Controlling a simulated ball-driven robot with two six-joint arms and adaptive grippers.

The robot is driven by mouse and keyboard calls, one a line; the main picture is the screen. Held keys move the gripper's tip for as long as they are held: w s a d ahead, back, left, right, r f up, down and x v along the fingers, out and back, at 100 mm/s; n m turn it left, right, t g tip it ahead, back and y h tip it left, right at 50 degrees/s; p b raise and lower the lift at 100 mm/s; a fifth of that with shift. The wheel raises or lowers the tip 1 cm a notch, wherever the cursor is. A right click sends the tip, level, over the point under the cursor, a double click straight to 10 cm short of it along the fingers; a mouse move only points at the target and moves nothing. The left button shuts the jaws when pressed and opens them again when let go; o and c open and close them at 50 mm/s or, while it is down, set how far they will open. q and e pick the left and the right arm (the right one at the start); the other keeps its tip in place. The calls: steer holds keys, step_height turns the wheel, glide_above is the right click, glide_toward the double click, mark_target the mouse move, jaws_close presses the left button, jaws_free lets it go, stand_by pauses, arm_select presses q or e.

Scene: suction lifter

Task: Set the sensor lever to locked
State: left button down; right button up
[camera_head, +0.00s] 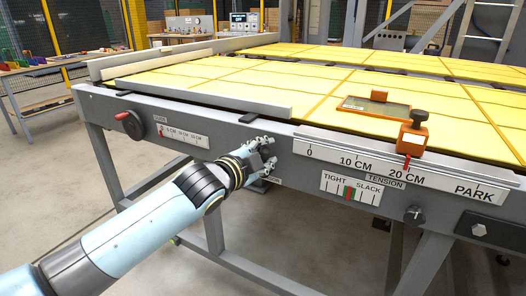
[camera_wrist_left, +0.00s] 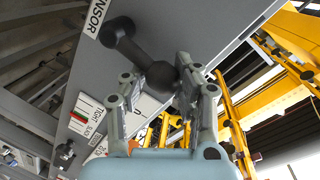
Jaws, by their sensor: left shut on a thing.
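The sensor lever (camera_wrist_left: 140,50) is a dark arm with a rounded knob, mounted on the grey frame beside a white label reading SENSOR (camera_wrist_left: 97,17) in the left wrist view. My left gripper (camera_wrist_left: 158,88) has its fingers on either side of the knob and is shut on it. In the head view my left gripper (camera_head: 265,153) is at the front face of the frame and hides most of the lever. The lever's position marks cannot be read. My right gripper is not in view.
The long grey frame (camera_head: 230,135) carries a yellow-topped table (camera_head: 240,80). To the right are an orange slider (camera_head: 412,138) on a ruler scale and a TIGHT/SLACK tension gauge (camera_head: 350,188). A dark guide knob (camera_head: 130,124) is at left. The floor below is open around the legs.

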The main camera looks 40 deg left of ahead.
arm_select(q)
steer(key=shift+s+f+g, duration=0.15)
steer(key=shift+s+f, duration=0.05)
steer(key=shift+f, duration=0.35)
steer(key=shift+s+f+g, duration=0.15)
steer(key=shift+s+f, duration=0.05)
steer(key=shift+f, duration=0.35)
steer(key=c, duration=0.8)
jaws_free()
steer(key=shift+w+d, duration=0.15)
steer(key=shift+d, duration=0.1)
steer(key=shift+c, duration=0.2)
steer(key=o, duration=0.4)
steer(key=shift+a+r, duration=0.1)
steer(key=shift+o, duration=0.2)
steer(key=shift+w+r, duration=0.1)
steer(key=shift+r, duration=0.1)
steer(key=v, duration=1.2)
steer(key=shift+f, duration=0.1)
